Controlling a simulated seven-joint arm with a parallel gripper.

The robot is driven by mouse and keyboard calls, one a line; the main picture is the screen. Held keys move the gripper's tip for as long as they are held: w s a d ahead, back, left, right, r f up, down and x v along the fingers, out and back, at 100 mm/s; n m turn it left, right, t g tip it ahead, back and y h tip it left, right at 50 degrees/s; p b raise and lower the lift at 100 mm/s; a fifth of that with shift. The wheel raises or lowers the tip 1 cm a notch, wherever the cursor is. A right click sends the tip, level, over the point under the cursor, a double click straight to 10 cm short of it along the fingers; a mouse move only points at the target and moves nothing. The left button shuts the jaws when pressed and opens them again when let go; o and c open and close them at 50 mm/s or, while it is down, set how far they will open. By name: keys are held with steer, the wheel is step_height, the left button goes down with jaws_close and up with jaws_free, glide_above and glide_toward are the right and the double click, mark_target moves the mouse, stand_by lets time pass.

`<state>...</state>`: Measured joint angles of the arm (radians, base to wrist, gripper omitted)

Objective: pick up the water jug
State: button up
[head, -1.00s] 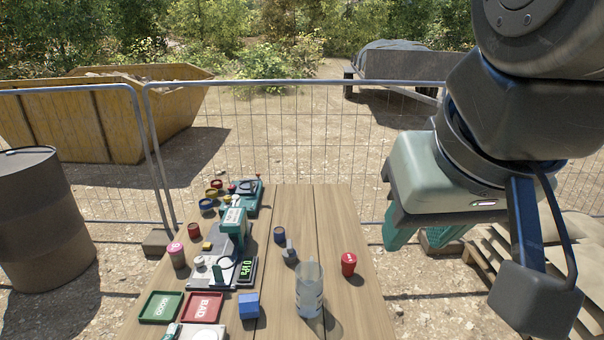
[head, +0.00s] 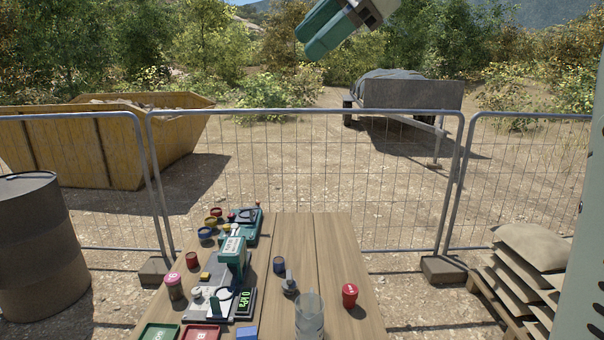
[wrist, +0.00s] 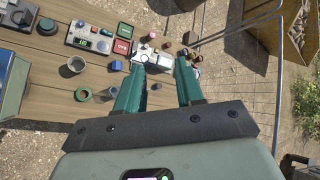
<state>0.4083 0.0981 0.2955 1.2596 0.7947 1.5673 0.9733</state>
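The water jug, a clear see-through cylinder (head: 309,317), stands upright on the wooden table (head: 345,255) at the bottom edge of the head view, its lower part cut off. My gripper (head: 318,40) is at the top of the head view, high above and well away from the jug. In the wrist view its two teal fingers (wrist: 160,85) are spread apart with nothing held between them. I cannot make out the jug for sure in the wrist view; a grey round vessel (wrist: 73,67) shows on the table there.
A red pot (head: 349,295) stands right of the jug, a blue block (head: 247,333) left of it. A small dark-based item (head: 289,285) and dark blue pot (head: 279,264) stand behind. A teal scale device (head: 232,262) is farther left. Wire fencing (head: 300,170) runs behind the table.

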steer(key=w+d+r+m+t+y, duration=0.2)
steer(key=w+d+m+t+y, duration=0.1)
steer(key=w+d+m+y, duration=0.7)
steer(key=h, duration=0.2)
glide_toward(312, 297)
steer(key=w+f, duration=0.2)
steer(key=w+d+f, duration=0.1)
steer(key=w+f, duration=0.1)
steer(key=shift+w+d+f, duration=0.1)
steer(key=shift+w+f, duration=0.1)
steer(key=shift+w, duration=0.2)
steer(key=shift+f, duration=0.2)
steer(key=x, duration=0.5)
steer(key=shift+a, duration=0.3)
steer(key=x, duration=0.5)
steer(key=shift+s+a+r, duration=0.15)
steer(key=shift+s+a, duration=0.05)
steer(key=shift+s, duration=0.1)
jaws_close()
